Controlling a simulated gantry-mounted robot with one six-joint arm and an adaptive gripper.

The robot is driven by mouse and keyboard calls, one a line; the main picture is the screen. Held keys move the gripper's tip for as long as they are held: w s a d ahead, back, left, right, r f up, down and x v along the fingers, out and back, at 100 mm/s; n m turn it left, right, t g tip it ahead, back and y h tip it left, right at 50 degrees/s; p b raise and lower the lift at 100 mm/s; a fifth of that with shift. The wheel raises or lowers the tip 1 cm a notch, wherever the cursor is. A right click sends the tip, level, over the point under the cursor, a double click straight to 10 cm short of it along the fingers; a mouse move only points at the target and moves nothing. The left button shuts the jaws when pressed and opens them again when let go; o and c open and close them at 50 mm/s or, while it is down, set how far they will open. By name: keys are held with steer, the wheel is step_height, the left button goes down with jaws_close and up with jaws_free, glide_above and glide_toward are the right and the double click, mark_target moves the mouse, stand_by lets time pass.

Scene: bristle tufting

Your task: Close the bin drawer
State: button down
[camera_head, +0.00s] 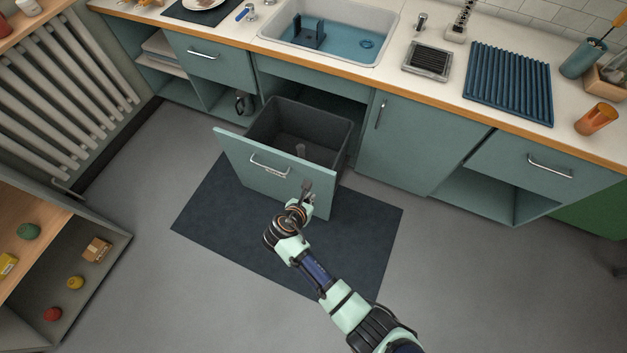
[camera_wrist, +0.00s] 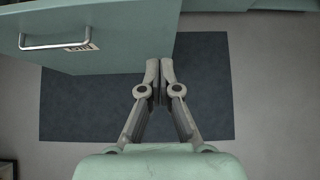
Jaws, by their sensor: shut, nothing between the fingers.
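The bin drawer (camera_head: 235,161) stands pulled out from the counter under the sink, with a teal front panel and a metal bar handle (camera_head: 269,167). A dark grey bin (camera_head: 278,127) sits in it, with a small item inside. In the wrist view the drawer front (camera_wrist: 120,52) fills the upper left, with its handle (camera_wrist: 55,44) and a small label beside it. My gripper (camera_head: 306,187) is at the right end of the drawer front, on its outer side. Its fingers (camera_wrist: 159,66) are together and empty, near the panel's right edge. I cannot tell whether they touch the panel.
A dark mat (camera_head: 365,235) lies on the floor under the drawer. A closed cabinet door (camera_head: 415,150) is to the right of the opening. A low shelf (camera_head: 100,265) with small items stands at the left. The grey floor in front is clear.

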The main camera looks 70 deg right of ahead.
mark_target(325, 176)
steer(key=b+x, duration=0.2)
steer(key=x, duration=0.2)
steer(key=d+r+b+x, duration=0.1)
steer(key=b+x, duration=0.1)
steer(key=x, duration=0.2)
steer(key=b+x, duration=0.3)
steer(key=x, duration=0.1)
steer(key=shift+d+r, duration=0.4)
steer(key=shift+d, duration=0.2)
steer(key=shift+d, duration=0.15)
